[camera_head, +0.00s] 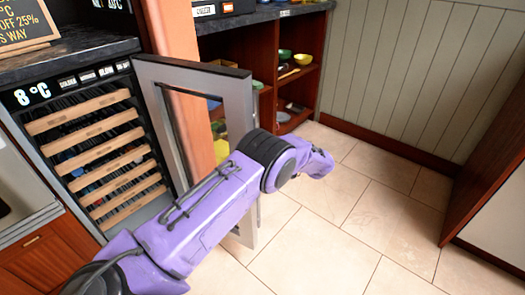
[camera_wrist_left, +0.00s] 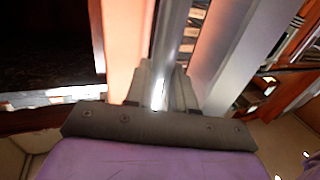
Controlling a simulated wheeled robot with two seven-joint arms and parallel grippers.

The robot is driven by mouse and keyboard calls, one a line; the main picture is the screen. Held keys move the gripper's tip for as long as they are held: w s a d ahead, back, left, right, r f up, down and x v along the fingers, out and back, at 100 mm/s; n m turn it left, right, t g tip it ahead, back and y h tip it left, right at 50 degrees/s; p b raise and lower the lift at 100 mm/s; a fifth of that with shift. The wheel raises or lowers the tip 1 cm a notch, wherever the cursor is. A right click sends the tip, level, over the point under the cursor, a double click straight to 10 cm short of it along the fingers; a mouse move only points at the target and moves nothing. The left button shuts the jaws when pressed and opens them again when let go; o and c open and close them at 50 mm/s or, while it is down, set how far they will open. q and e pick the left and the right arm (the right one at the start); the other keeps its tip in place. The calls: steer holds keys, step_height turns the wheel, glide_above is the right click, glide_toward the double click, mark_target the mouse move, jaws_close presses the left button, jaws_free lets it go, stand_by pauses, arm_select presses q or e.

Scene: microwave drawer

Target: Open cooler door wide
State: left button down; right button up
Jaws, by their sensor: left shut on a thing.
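The cooler (camera_head: 100,150) stands at the left with its front open, showing several wooden-fronted racks. Its grey-framed glass door (camera_head: 238,105) stands swung well out from the cooler's right side. My left arm crosses in front of the door's lower part and hides some of it. The left gripper (camera_wrist_left: 160,88) shows in the left wrist view, shut on the shiny metal door handle (camera_wrist_left: 172,35). The grey door frame (camera_wrist_left: 228,45) is just right of the handle there. My right gripper is not in view.
A red-brown open shelf (camera_head: 312,75) with bowls stands behind the door. An orange post (camera_head: 172,28) rises beside the cooler. A dark counter (camera_head: 70,50) tops the cooler. The tiled floor (camera_head: 350,225) at the right is clear, up to a wooden panel (camera_head: 490,170).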

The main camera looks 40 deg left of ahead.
arm_select(q)
steer(key=c, duration=1.3)
jaws_free()
steer(key=shift+s+a+r, duration=0.15)
steer(key=shift+a, duration=0.35)
steer(key=shift+o, duration=1.4)
steer(key=shift+s+a, duration=0.25)
steer(key=shift+a, duration=0.1)
steer(key=b+v, duration=0.1)
steer(key=v, duration=1)
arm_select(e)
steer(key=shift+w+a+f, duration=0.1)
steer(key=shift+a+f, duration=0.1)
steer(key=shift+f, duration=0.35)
